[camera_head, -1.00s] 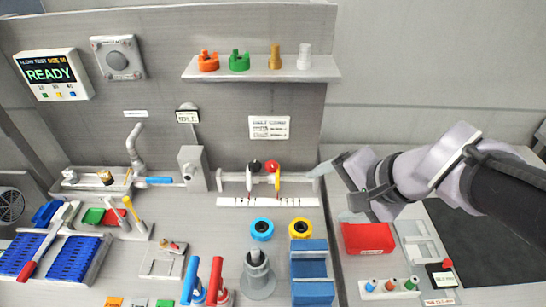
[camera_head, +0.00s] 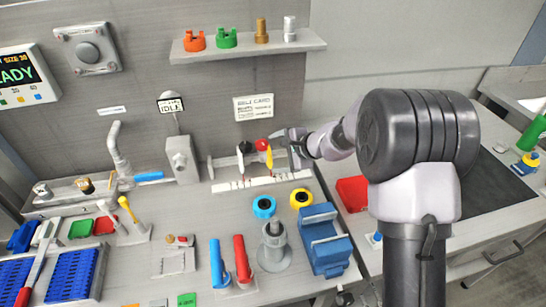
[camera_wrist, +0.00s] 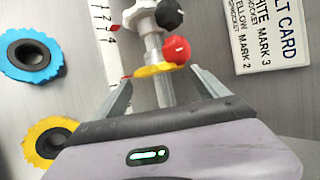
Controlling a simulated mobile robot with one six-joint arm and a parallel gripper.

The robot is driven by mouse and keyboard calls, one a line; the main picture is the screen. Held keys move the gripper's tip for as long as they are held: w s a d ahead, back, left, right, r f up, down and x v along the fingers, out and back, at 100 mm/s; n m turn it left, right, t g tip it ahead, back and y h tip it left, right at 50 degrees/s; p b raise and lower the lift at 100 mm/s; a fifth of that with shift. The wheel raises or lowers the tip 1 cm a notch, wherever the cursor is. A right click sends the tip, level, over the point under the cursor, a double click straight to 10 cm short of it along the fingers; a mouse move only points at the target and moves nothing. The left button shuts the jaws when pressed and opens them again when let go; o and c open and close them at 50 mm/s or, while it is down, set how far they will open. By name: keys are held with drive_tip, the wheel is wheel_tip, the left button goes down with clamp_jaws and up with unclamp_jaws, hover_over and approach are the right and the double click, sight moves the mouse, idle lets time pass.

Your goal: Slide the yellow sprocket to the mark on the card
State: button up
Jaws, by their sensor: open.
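The yellow sprocket (camera_head: 264,150) sits on a horizontal rod above a white numbered strip (camera_head: 262,181). In the wrist view the yellow sprocket (camera_wrist: 160,70) is edge-on, just ahead of and between my open fingertips; I cannot tell whether they touch it. My gripper (camera_head: 294,148) is at the rod's right side in the head view, and its fingers (camera_wrist: 161,88) spread apart in the wrist view. A red knob (camera_wrist: 177,49) and a black knob (camera_wrist: 168,14) stand by the rod. The belt card (camera_wrist: 265,35) reads yellow sprocket mark 2, white mark 3.
A blue ring (camera_head: 264,207) and a yellow ring (camera_head: 301,198) lie on the bench in front. A red box (camera_head: 352,193) is at right.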

sight(273, 154)
drive_tip(key=shift+x, duration=1.55)
drive_tip(key=c, duration=1.8)
drive_tip(key=d, duration=0.2)
drive_tip(key=w+d, duration=0.1)
drive_tip(key=d, duration=0.1)
drive_tip(key=shift+w+d, duration=0.15)
drive_tip(key=shift+d, duration=0.25)
drive_tip(key=o, duration=1.8)
